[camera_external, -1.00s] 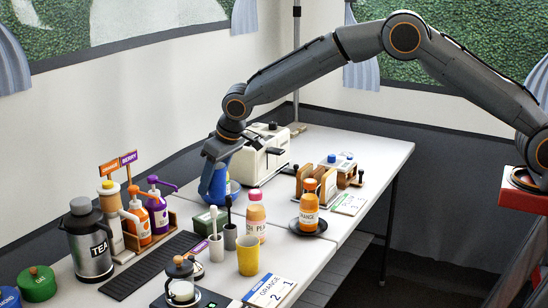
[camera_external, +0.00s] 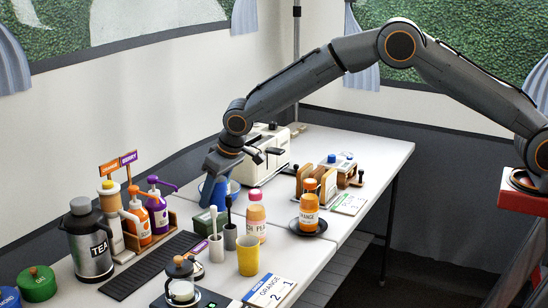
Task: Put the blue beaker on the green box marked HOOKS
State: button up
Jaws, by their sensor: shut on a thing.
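The blue beaker (camera_external: 212,192) is upright under my gripper (camera_external: 216,172), which is shut on it; the gripper hides its upper part. The dark green box (camera_external: 203,224) lies on the table just below the beaker in the picture. Its marking is too small to read. The beaker's lower end shows right at the box's back edge, and I cannot tell whether they touch. Part of the box is behind the grey cups.
Grey cups with utensils (camera_external: 216,247), a pink-capped bottle (camera_external: 256,218) and a yellow cup (camera_external: 248,256) stand in front. Pump bottles (camera_external: 158,214) stand left; a white toaster (camera_external: 263,158) stands behind.

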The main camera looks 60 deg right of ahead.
jog(key=shift+f, duration=1.35)
jog(key=shift+f, duration=0.1)
jog(key=o, duration=1.1)
jog(key=shift+o, duration=0.2)
jog(key=shift+s+r, duration=0.1)
jog(key=shift+r, duration=0.45)
jog(key=b+v, duration=0.2)
jog(key=v, duration=0.9)
jog(key=s+d+g, duration=0.1)
jog(key=s+d, duration=0.6)
jog(key=s, duration=0.4)
jog(key=s+d+g, duration=0.1)
jog(key=s+d, duration=0.6)
jog(key=s, duration=0.4)
jog(key=s+d+f+g, duration=0.1)
jog(key=s+d+f, duration=0.1)
jog(key=s, duration=0.9)
jog(key=s+d+f+g, duration=0.1)
jog(key=s+d, duration=0.2)
jog(key=s, duration=0.8)
jog(key=shift+d+f, duration=0.35)
